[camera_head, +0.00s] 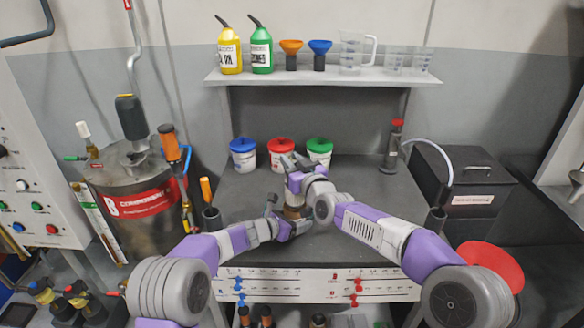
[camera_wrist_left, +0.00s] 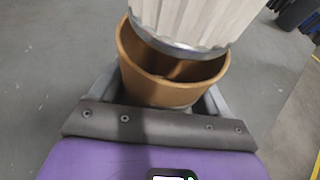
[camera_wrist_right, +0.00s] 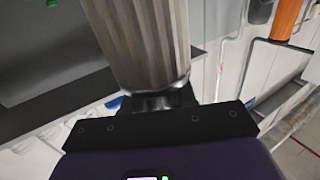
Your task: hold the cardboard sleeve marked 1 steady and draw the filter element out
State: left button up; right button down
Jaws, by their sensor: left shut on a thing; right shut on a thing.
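The brown cardboard sleeve (camera_wrist_left: 160,88) is in the fingers of my left gripper (camera_wrist_left: 158,95), with its round mouth facing up. No number on it is visible. The filter element (camera_wrist_left: 195,18), pale and pleated with a grey metal end rim, is over the sleeve's mouth in the left wrist view. The inner wall of the sleeve shows below that rim. I cannot tell whether its end is still slightly inside. My right gripper (camera_wrist_right: 160,103) is shut on the other end of the filter element (camera_wrist_right: 140,40). In the head view the sleeve (camera_head: 293,212) is small and partly hidden by my arms.
Blue (camera_head: 243,155), red (camera_head: 281,155) and green (camera_head: 320,152) lidded tubs stand at the back of the grey bench (camera_head: 350,185). A shelf (camera_head: 325,77) with bottles, funnels and jugs is above. A drum (camera_head: 135,200) stands left, a black box (camera_head: 460,190) right.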

pick_arm(q)
jog(key=o, duration=1.1)
